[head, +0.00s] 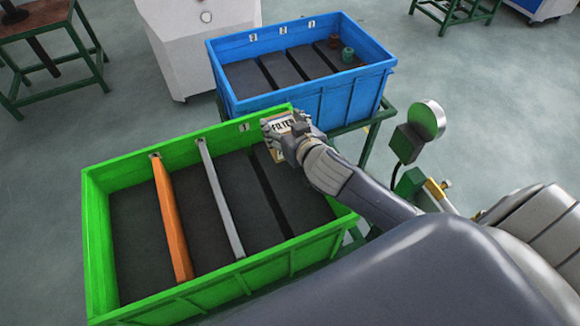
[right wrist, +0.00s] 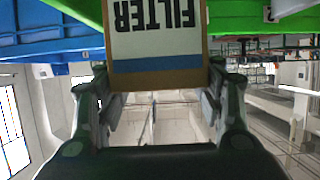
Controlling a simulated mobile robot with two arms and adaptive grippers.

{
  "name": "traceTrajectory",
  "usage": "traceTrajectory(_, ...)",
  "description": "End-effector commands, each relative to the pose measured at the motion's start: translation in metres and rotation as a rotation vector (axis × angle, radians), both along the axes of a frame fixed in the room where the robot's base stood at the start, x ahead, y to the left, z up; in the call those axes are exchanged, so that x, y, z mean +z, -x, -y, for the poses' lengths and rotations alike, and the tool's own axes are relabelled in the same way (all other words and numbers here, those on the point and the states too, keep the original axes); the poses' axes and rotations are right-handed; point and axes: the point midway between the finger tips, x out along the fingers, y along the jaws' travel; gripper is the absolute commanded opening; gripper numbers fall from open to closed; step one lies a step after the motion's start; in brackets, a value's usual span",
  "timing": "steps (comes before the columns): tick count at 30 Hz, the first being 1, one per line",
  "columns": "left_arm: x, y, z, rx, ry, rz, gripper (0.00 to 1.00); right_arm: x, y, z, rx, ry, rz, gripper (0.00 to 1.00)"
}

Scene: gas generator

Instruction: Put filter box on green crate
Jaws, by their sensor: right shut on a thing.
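The filter box (head: 277,124), white and tan with the word FILTER on it, is at the far right corner of the green crate (head: 262,266). My right gripper (head: 284,134) is shut on it. In the right wrist view, the box (right wrist: 156,35) sits between the two fingers of my right gripper (right wrist: 158,80), with its lettering upside down and a blue band. The box is over the crate's right part, near its back wall; I cannot tell whether it touches the crate. My left gripper is not in view.
An orange divider (head: 172,220) and a grey divider (head: 221,200) cross the green crate; its floor between them is bare. A pressure gauge (head: 426,119) stands right of my arm.

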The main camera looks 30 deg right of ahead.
Motion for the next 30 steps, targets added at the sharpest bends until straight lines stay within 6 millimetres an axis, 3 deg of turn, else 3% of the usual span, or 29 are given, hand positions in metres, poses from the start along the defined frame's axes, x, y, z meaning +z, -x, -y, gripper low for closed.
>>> traceTrajectory(3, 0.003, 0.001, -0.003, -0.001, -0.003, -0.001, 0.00, -0.026, 0.001, 0.000, 0.000, 0.003, -0.007, 0.34)
traceTrajectory(15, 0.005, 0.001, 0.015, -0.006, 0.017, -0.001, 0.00, -0.076, 0.001, 0.000, 0.000, 0.002, -0.006, 0.34)
traceTrajectory(29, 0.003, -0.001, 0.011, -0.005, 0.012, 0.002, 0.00, -0.090, 0.001, -0.001, 0.002, 0.001, -0.002, 0.34)
traceTrajectory(30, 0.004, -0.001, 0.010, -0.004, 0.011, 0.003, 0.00, -0.089, 0.001, -0.001, 0.002, 0.001, -0.003, 0.69)
